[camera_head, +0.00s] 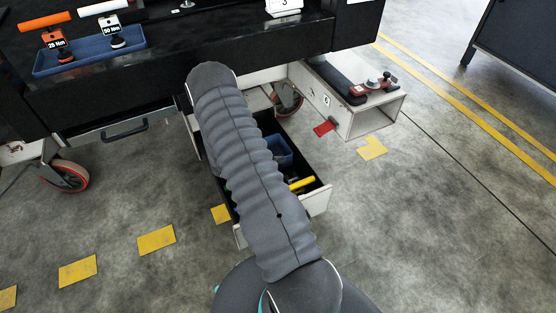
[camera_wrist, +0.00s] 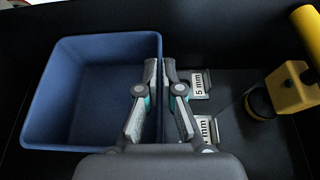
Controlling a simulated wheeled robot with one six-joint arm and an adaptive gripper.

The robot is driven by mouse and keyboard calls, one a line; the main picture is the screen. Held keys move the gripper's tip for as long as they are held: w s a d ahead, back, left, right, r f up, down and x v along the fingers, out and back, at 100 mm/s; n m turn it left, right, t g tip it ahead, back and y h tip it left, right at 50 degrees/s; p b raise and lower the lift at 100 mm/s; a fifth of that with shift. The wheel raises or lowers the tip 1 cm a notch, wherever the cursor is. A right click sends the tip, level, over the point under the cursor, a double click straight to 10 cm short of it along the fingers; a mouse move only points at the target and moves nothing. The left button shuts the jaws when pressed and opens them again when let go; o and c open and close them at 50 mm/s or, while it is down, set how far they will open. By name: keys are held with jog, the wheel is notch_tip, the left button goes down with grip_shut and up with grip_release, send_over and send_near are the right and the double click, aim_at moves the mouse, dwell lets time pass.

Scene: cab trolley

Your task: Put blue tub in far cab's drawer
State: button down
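The blue tub (camera_wrist: 85,100) is open-topped and looks empty in the wrist view. It stands inside an open drawer with a dark interior (camera_wrist: 235,150). In the head view the tub (camera_head: 281,150) shows partly behind my arm, in the pulled-out drawer (camera_head: 318,201) under the black worktop. My gripper (camera_wrist: 160,72) has its fingers on either side of the tub's right wall, closed together with the thin wall between them. The gripper is hidden in the head view. I cannot tell whether this drawer belongs to the far cab.
A yellow-handled tool (camera_wrist: 290,85) and small "mm" labels (camera_wrist: 199,85) lie right of the tub. A white open box (camera_head: 370,119) carrying red-and-black tools juts out at right. A blue tray (camera_head: 90,52) sits on the worktop.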

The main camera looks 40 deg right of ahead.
jog(key=c, duration=1.3)
grip_release()
jog(key=shift+r+p, duration=0.6)
jog(key=shift+w+a+r, duration=0.1)
jog(key=shift+a+r, duration=0.05)
jog(key=shift+r, duration=0.15)
jog(key=v, duration=1.1)
jog(key=s+a+r+m+y, duration=0.2)
jog(key=a+r+m+y, duration=0.15)
jog(key=r, duration=0.75)
jog(key=s+a+r+m+t+y, duration=0.2)
jog(key=s+a+r+m+y, duration=0.1)
jog(key=s+r, duration=0.4)
jog(key=s+a+r+m+t+y, duration=0.3)
jog(key=s+a+r+m, duration=0.2)
jog(key=a+r, duration=0.3)
jog(key=s+a+r+m+t+y, duration=0.3)
jog(key=s+a+r, duration=0.3)
jog(key=s+r, duration=0.2)
jog(key=shift+s+r+m+y, duration=0.15)
jog(key=shift+r+m+y, duration=0.1)
jog(key=shift+r, duration=0.35)
jog(key=shift+s+r+m+y, duration=0.1)
jog(key=shift+s+r+m, duration=0.1)
jog(key=shift+r, duration=0.4)
